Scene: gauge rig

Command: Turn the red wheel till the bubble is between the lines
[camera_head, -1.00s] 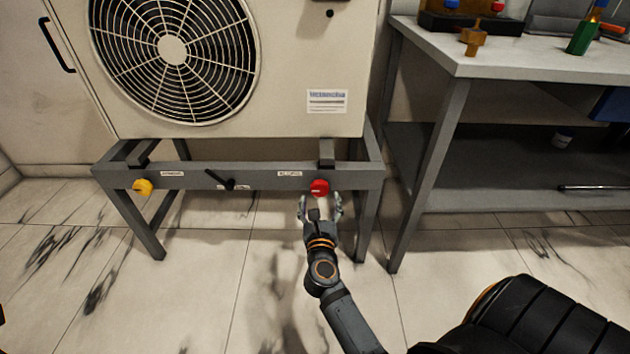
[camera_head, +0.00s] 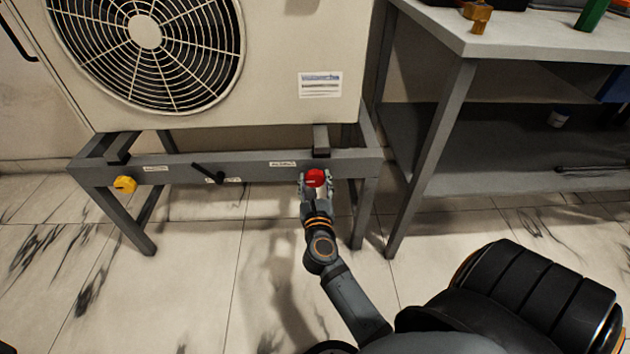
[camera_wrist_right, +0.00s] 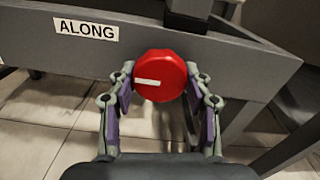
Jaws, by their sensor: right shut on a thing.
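The red wheel (camera_head: 316,178) sits on the front rail of the grey stand, near its right end. In the right wrist view the red wheel (camera_wrist_right: 160,76) has a white line on its face, lying nearly level. My right gripper (camera_head: 316,184) is at the wheel. In the right wrist view the fingers of my right gripper (camera_wrist_right: 160,84) are shut on the wheel, one on each side. A label reading ALONG (camera_wrist_right: 86,29) is on the rail, left of the wheel. No bubble or lines can be made out in these views. My left gripper is not in view.
A yellow knob (camera_head: 125,184) and a black lever (camera_head: 208,174) are on the same rail to the left. A large fan unit (camera_head: 215,120) stands on the stand. A grey workbench (camera_head: 540,46) is at the right. The tiled floor in front is clear.

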